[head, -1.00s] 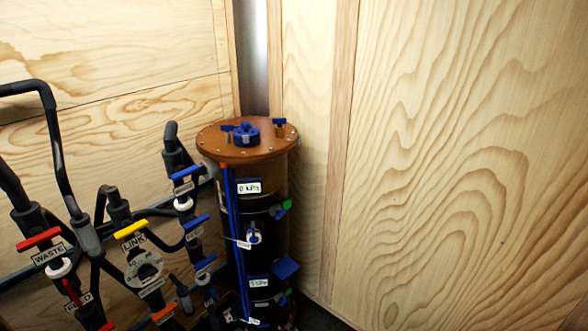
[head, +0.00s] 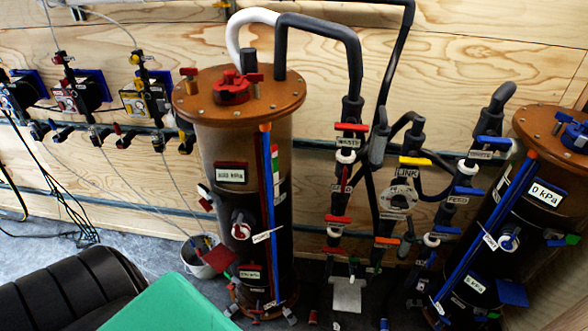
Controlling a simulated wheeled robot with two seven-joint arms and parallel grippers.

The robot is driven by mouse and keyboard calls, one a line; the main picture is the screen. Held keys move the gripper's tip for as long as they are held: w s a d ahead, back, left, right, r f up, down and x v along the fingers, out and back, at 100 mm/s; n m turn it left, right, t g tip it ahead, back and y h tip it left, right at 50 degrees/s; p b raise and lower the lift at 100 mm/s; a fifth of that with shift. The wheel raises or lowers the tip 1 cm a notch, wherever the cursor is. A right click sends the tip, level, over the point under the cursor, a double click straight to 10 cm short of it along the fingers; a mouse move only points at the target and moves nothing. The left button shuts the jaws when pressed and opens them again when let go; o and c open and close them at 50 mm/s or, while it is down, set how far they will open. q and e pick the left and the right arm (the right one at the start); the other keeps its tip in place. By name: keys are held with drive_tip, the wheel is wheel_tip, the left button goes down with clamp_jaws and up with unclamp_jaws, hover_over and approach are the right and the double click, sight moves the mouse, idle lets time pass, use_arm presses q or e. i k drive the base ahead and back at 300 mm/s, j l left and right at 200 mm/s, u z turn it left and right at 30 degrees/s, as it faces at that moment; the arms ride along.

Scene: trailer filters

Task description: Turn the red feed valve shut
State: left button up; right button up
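The red feed valve (head: 336,174) is on the pipe right of the red-topped filter column, below the red waste handle (head: 351,127). A small FEED label sits beside it. Its narrow red handle appears to lie along the pipe, unlike the crosswise waste handle above; the detail is small. Another crosswise red handle (head: 338,219) is lower on the same pipe run. Neither of my grippers is in view.
The red-topped filter column (head: 240,150) stands left of the valves. A blue-topped column (head: 560,130) stands right. A yellow link handle (head: 415,161) is between the pipe runs. A green panel (head: 165,305) and black ribbed object (head: 75,290) fill the lower left foreground.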

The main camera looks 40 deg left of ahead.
sight(344, 175)
drive_tip(key=u, duration=0.8)
